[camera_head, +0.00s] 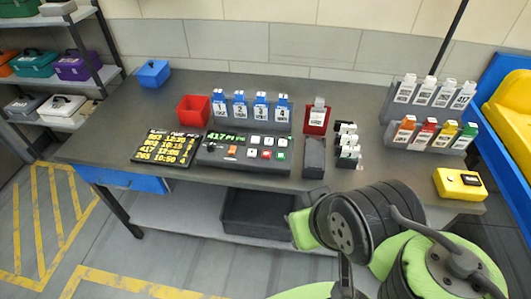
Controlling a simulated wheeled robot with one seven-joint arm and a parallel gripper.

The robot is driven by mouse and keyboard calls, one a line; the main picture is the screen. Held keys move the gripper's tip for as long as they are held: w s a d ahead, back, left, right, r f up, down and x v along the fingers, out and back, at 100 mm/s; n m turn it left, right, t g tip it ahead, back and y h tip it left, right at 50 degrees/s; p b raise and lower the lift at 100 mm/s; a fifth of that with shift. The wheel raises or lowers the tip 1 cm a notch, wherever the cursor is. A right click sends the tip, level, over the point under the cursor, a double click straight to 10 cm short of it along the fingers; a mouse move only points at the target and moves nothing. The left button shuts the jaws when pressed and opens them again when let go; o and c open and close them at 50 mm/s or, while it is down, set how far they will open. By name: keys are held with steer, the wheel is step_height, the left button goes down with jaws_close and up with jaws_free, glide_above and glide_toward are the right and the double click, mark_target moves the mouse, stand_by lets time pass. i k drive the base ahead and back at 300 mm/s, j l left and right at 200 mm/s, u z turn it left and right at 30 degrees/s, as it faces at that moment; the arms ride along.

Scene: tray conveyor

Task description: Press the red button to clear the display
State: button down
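A dark control panel (245,152) lies on the grey workbench near its front edge. Its small red button (266,154) sits in the lower row, between a white button (251,153) and a green button (281,156). A small display (226,137) at the panel's upper left shows green characters that seem to begin with 417. My green and black arm (352,222) fills the lower right, in front of the bench and apart from the panel. I cannot make out my gripper's fingers.
A black board with yellow numbers (168,146) lies left of the panel. A red bin (193,111) and numbered blue holders (240,106) stand behind it. A dark block (314,157) stands to its right. A yellow box (459,184) sits at the bench's right end.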

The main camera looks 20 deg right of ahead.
mark_target(267, 154)
steer(key=i+j+u, duration=0.15)
steer(key=i, duration=0.3)
steer(key=i+j+u, duration=0.1)
steer(key=i+j, duration=0.15)
steer(key=i, duration=0.15)
